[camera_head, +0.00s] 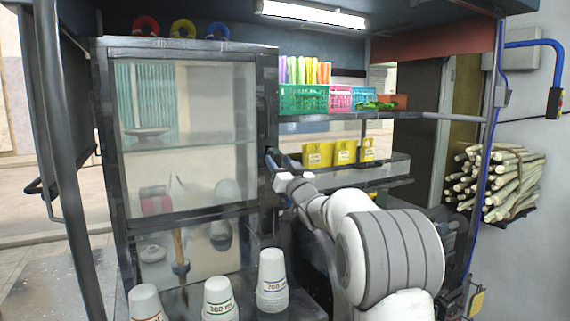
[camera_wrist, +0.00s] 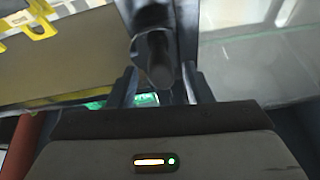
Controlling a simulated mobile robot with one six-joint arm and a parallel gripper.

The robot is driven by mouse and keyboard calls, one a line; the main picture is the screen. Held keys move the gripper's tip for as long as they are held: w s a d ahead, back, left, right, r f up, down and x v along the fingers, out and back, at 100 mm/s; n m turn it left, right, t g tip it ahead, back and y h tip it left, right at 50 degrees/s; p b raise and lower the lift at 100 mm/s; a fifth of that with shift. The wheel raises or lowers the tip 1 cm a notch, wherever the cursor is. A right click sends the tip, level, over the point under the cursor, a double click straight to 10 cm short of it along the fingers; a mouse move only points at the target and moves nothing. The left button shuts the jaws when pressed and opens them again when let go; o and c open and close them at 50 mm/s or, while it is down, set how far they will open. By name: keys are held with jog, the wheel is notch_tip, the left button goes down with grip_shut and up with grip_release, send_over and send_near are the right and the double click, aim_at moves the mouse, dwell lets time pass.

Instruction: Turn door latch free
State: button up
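A dark-framed glass cabinet door (camera_head: 118,140) stands upright and looks shut in the head view. The latch is a dark rounded handle (camera_wrist: 157,62) on the dark door frame in the wrist view. It is too small and too hidden by my gripper to make out in the head view. My gripper (camera_head: 272,160) is at the door's right edge, about mid-height. In the wrist view my gripper's two dark fingers (camera_wrist: 161,88) stand apart, one on each side of the handle's end. A narrow gap seems to show beside the handle, and firm contact is not visible.
Stacked white cups (camera_head: 272,282) stand on the counter in front of the cabinet. Yellow containers (camera_head: 319,156) sit on a shelf right of my gripper, below green (camera_head: 303,99) and pink baskets. A bundle of cane (camera_head: 500,183) hangs at the far right.

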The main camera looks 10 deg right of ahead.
jog(key=shift+f, duration=0.1)
jog(key=shift+s+d+f, duration=0.1)
jog(key=shift+s+f, duration=0.05)
jog(key=shift+s, duration=0.05)
jog(key=b+v, duration=0.2)
jog(key=v, duration=0.5)
jog(key=shift+s, duration=0.2)
jog(key=s+f+g+h, duration=0.2)
jog(key=s+f+g, duration=0.4)
jog(key=s, duration=0.8)
jog(key=s+f+m+g+h+p, duration=0.1)
jog(key=s+f+g+h, duration=0.1)
jog(key=s+f+g, duration=0.4)
jog(key=s+f+m+g+h, duration=0.1)
jog(key=s+f+g+h, duration=0.2)
jog(key=s+f, duration=1)
jog(key=s+a+g, duration=0.1)
jog(key=s+g, duration=0.2)
jog(key=s, duration=0.6)
jog(key=shift+s+f+g+p, duration=0.25)
jog(key=shift+f+g+p, duration=0.05)
jog(key=shift+g+p, duration=0.1)
